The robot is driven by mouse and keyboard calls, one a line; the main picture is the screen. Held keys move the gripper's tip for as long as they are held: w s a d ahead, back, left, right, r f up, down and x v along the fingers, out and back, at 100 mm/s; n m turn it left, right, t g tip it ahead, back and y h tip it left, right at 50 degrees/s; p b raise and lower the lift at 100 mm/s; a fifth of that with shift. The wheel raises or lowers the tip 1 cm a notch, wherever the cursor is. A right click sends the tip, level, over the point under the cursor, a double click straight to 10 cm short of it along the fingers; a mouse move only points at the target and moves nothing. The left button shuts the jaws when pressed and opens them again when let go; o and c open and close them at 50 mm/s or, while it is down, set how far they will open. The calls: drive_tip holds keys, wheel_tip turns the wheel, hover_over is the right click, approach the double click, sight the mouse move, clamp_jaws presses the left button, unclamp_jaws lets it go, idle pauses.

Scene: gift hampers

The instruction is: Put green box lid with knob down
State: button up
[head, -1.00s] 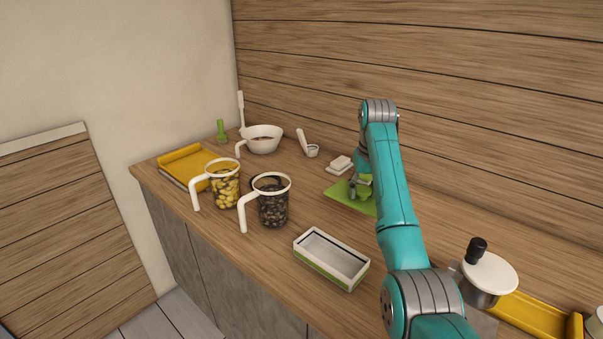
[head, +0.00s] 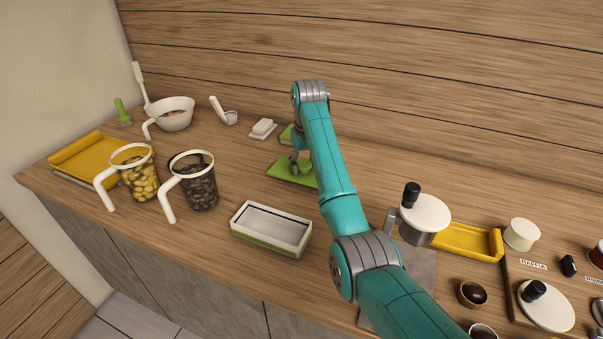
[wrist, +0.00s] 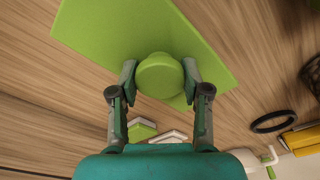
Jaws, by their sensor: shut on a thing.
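The green box lid (head: 284,172) is a flat green plate with a round knob (wrist: 160,75). It is level, at or just above the counter behind the open box; I cannot tell whether it touches the wood. My gripper (head: 298,166) is shut on the knob from above. In the wrist view, the two fingertips (wrist: 160,72) sit on either side of the knob, and the lid (wrist: 110,35) spreads out below it. The arm hides the lid's right part in the head view. The open box (head: 270,245), white with a green base, looks empty.
A white block on a small plate (head: 263,128) and a green block (head: 287,134) lie close behind the lid. Two handled jars (head: 200,187) (head: 140,180) stand left. A lidded metal pot (head: 424,215) and yellow tray (head: 465,242) stand right. Bare counter lies between box and lid.

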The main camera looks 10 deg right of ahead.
sight(303, 174)
drive_tip(key=shift+f, duration=1.85)
drive_tip(key=shift+f, duration=0.1)
drive_tip(key=o, duration=1.1)
drive_tip(key=shift+o, duration=0.2)
